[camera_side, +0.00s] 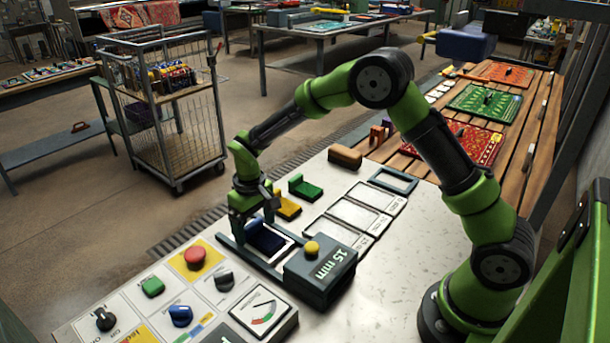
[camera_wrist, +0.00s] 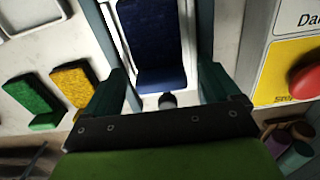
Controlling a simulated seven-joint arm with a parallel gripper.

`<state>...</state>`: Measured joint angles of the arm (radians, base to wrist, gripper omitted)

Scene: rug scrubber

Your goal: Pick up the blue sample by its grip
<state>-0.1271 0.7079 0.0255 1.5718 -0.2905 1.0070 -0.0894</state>
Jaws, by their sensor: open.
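The blue sample (camera_side: 264,238) lies in a dark-railed fixture (camera_side: 240,257) beside a block marked "15 mm" (camera_side: 322,267). In the wrist view the blue sample (camera_wrist: 150,45) is a dark blue, L-shaped piece on a white surface. My gripper (camera_side: 252,212) is over the far end of the fixture, pointing down. In the wrist view my gripper (camera_wrist: 164,80) has its two fingers apart, one on each side of the sample's near end. A small dark round part (camera_wrist: 167,100) shows between the fingers. I cannot tell whether the fingers touch the sample.
Yellow (camera_side: 288,207) and green (camera_side: 305,188) samples lie just behind the fixture. A control panel with a red button (camera_side: 194,256) is at the front left. A brown block (camera_side: 345,157) and an empty dark frame (camera_side: 393,180) lie farther back. The white table is clear on the right.

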